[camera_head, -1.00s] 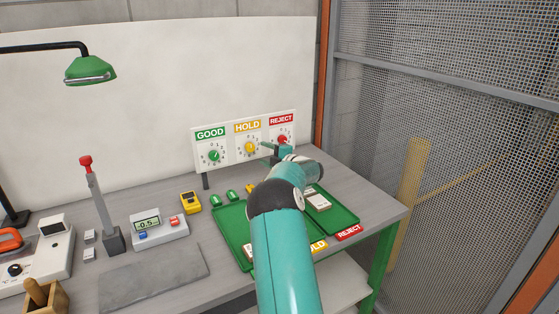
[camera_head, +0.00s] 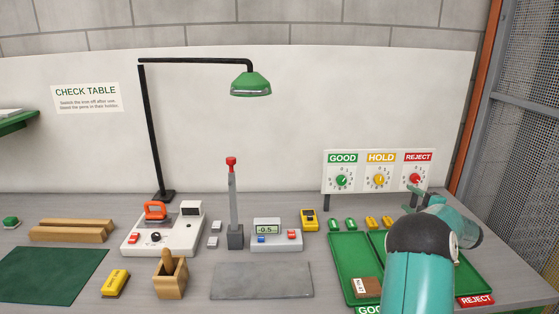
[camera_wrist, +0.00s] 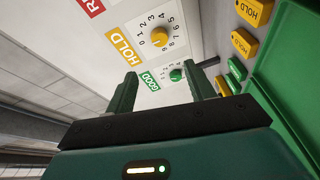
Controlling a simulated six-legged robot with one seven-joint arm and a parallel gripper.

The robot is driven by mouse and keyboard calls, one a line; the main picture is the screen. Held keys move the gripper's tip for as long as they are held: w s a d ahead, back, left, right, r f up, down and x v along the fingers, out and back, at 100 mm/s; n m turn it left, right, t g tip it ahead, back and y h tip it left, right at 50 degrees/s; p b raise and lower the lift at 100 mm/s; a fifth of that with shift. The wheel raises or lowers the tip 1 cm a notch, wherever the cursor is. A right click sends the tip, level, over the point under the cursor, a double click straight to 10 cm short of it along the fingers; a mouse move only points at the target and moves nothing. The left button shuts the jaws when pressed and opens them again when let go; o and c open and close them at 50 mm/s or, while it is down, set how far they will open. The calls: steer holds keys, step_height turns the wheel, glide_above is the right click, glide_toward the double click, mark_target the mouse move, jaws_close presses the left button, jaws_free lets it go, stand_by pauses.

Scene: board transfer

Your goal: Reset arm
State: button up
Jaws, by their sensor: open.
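My arm reaches up from the lower right in the head view, and its turquoise links cover part of the green trays. My gripper (camera_head: 418,193) is by the REJECT end of the dial board (camera_head: 331,176). In the wrist view my gripper (camera_wrist: 162,78) shows two dark green fingers spread apart with nothing between them. Beyond them are the GOOD dial (camera_wrist: 176,75) and the HOLD dial (camera_wrist: 160,38). The exact gap between the fingers and the board cannot be told.
A green tray (camera_head: 345,246) holds a small brown-and-white block (camera_head: 366,287). Green and yellow tags lie behind it. To the left stand a meter (camera_head: 277,238), a red-topped post (camera_head: 232,200), a wooden holder (camera_head: 170,279) and a green lamp (camera_head: 250,83). The grey mat (camera_head: 262,281) is bare.

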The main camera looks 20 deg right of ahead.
steer(key=a+r+m+g+h, duration=0.2)
steer(key=a+r+m+h, duration=0.75)
steer(key=r, duration=0.55)
steer(key=s+a+m+g+y, duration=0.2)
steer(key=s+a+m, duration=0.15)
steer(key=a, duration=0.55)
steer(key=s+a+m+g+y, duration=0.1)
steer(key=s+a+m+g, duration=0.2)
steer(key=a, duration=0.6)
steer(key=s+a+f+g+y, duration=0.2)
steer(key=s+a+f, duration=0.3)
steer(key=s+a, duration=0.7)
steer(key=s+a+f+g+y, duration=0.3)
steer(key=s+a+f+y, duration=0.1)
steer(key=s+a, duration=0.8)
steer(key=shift+s+f+m, duration=0.15)
steer(key=shift+f+m, duration=0.15)
steer(key=shift+f, duration=0.4)
steer(key=shift+d, duration=0.1)
